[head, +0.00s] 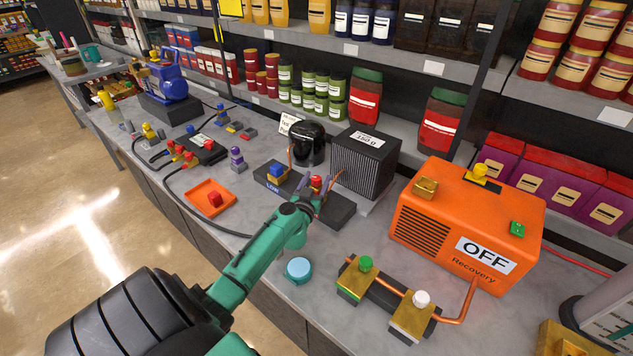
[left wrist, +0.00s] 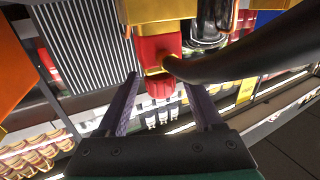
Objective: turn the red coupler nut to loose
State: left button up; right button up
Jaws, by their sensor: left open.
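The red coupler nut (head: 317,182) is at the right end of a dark block marked LOW (head: 267,184), beside the black cylinder. In the left wrist view a red ribbed nut (left wrist: 160,86) sits below a red and brass body (left wrist: 158,45), with a black curved hose or handle (left wrist: 235,62) reaching it from the right. My left gripper (head: 313,186) is at the nut. Its two purple fingers are spread (left wrist: 162,108), one on each side of the nut, with gaps visible. The arm hides part of the block. My right gripper is not in view.
An orange recovery unit (head: 460,225) marked OFF and a brass valve assembly (head: 365,282) stand to the right. A grey finned box (head: 366,160) and black cylinder (head: 306,143) stand behind. An orange tray (head: 196,192) lies left.

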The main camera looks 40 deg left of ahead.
pick_arm(q)
grip_shut()
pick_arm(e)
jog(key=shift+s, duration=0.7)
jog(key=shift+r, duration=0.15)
